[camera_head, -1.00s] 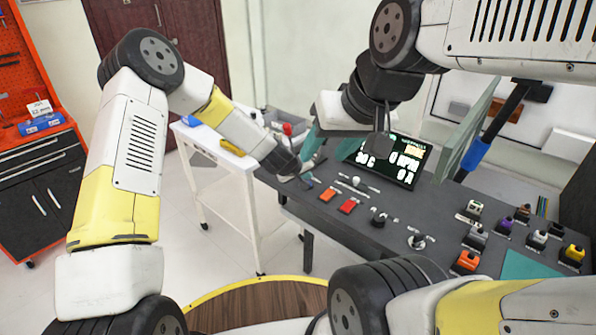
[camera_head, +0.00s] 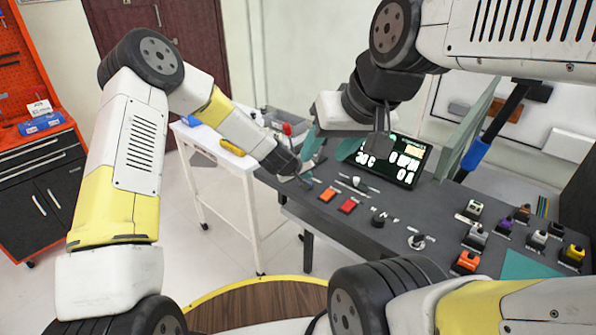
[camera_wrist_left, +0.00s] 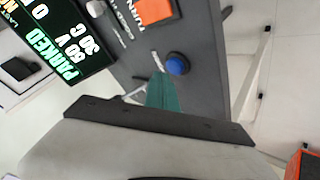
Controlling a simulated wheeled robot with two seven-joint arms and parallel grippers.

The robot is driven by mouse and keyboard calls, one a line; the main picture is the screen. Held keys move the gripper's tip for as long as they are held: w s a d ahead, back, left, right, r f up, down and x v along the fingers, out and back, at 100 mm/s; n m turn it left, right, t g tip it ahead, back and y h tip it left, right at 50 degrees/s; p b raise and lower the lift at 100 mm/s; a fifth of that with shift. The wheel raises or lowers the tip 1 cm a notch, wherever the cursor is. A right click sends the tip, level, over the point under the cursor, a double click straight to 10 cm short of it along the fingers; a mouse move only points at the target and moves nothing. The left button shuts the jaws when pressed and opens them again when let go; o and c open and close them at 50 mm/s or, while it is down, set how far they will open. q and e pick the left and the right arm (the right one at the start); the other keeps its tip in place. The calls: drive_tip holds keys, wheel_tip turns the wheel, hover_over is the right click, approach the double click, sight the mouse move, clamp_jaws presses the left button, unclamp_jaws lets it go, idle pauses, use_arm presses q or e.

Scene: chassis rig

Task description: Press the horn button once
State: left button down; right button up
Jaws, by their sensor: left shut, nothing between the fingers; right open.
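A round blue button (camera_wrist_left: 177,64) on a dark base sits near the edge of the grey panel (camera_wrist_left: 203,35). A small white label lies beside it but cannot be read, so I cannot tell for sure that it is the horn button. My left gripper (camera_wrist_left: 160,80) is shut and empty, its teal fingertips just beside the blue button; contact cannot be made out. In the head view the left gripper (camera_head: 304,174) is low over the panel's left end, by the blue button (camera_head: 309,183). My right gripper (camera_head: 332,145) is open and empty, higher up before the display.
An orange button (camera_head: 328,194) and a red button (camera_head: 349,205) lie right of the blue one. A lit display (camera_head: 392,162) stands behind; the wrist view shows "PARKED" on it (camera_wrist_left: 62,45). Knobs and several coloured switches fill the right side. A white cart (camera_head: 245,185) stands left.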

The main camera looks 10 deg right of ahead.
use_arm(q)
drive_tip(key=shift+f, duration=0.2)
drive_tip(key=shift+f, duration=0.2)
drive_tip(key=shift+f, duration=0.45)
idle(0.7)
drive_tip(key=shift+r, duration=0.85)
drive_tip(key=shift+r, duration=0.1)
drive_tip(key=shift+r, duration=2.4)
